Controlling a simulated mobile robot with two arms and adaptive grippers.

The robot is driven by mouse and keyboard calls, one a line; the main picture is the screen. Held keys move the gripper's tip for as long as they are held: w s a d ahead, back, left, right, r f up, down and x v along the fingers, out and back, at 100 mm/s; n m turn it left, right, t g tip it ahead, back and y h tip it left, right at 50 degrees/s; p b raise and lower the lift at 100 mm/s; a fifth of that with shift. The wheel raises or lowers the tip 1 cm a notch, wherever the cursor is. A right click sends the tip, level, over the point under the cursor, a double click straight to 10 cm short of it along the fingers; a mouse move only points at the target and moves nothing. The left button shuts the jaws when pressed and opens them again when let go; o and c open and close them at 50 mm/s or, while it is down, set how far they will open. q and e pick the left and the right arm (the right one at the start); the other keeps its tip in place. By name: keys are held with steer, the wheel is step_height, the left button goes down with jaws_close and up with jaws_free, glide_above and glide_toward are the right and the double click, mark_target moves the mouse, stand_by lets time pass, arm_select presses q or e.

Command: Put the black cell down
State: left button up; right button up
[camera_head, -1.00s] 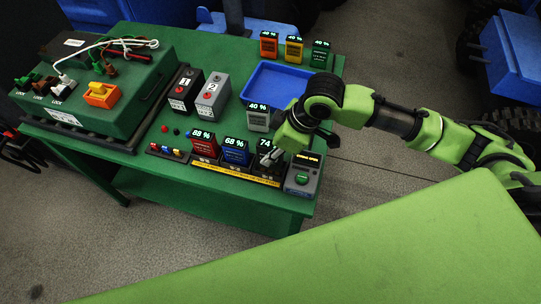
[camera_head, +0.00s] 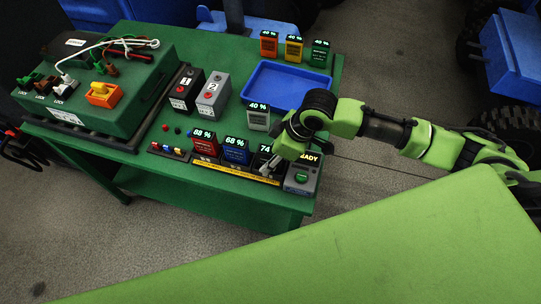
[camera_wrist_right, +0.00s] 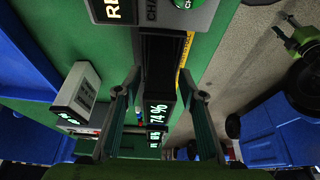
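The black cell, reading 74 %, stands in the right-hand place of the front charging row, in line with the red and blue cells; it shows in the right wrist view (camera_wrist_right: 158,115). My right gripper (camera_head: 268,170) reaches down over it from the right and hides much of it in the head view. My left gripper is not in view.
The red cell (camera_head: 204,146) and blue cell (camera_head: 236,153) stand left of the black one. A grey cell (camera_head: 257,119) stands behind, near the blue tray (camera_head: 290,82). Orange, yellow and green cells line the back edge. Batteries 1 and 2 stand left of the tray.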

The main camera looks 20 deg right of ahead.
steer(key=v, duration=1.2)
steer(key=shift+b, duration=0.45)
steer(key=shift+d+r, duration=0.1)
